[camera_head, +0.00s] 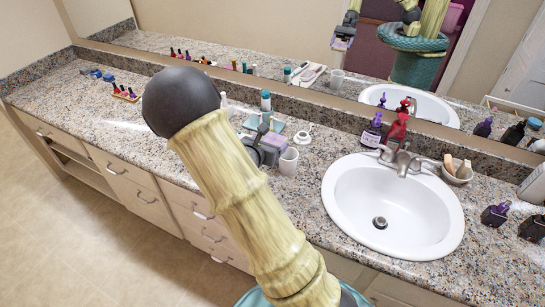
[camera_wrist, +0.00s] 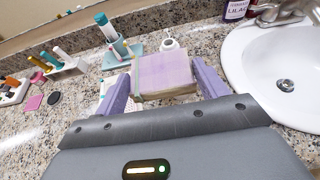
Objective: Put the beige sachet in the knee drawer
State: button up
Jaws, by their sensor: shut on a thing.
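My gripper (camera_wrist: 164,92) is shut on a flat, pillow-like beige sachet (camera_wrist: 163,73) with a lilac tint on its face, held between the two purple fingers above the counter in the wrist view. A wide drawer front with a handle (camera_head: 45,132) is at the far left of the vanity, above an open shelf space, and looks shut. I cannot tell for certain which front is the knee drawer.
The granite counter (camera_head: 135,125) holds nail polish bottles (camera_head: 125,93), a white cup (camera_head: 288,161), a purple bottle (camera_head: 372,132) and a red dispenser (camera_head: 397,127). The white sink (camera_head: 340,205) is at right. A mirror runs behind. The floor (camera_head: 70,235) at left is clear.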

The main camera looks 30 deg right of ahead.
notch_tip(320, 180, down, 14)
dwell(0.6)
jog(key=shift+f, duration=0.1)
jog(key=shift+f, duration=1.9)
jog(key=shift+f+b, duration=0.25)
jog(key=shift+b, duration=0.1)
jog(key=o, duration=0.9)
jog(key=shift+r, duration=0.1)
jog(key=shift+o, duration=0.2)
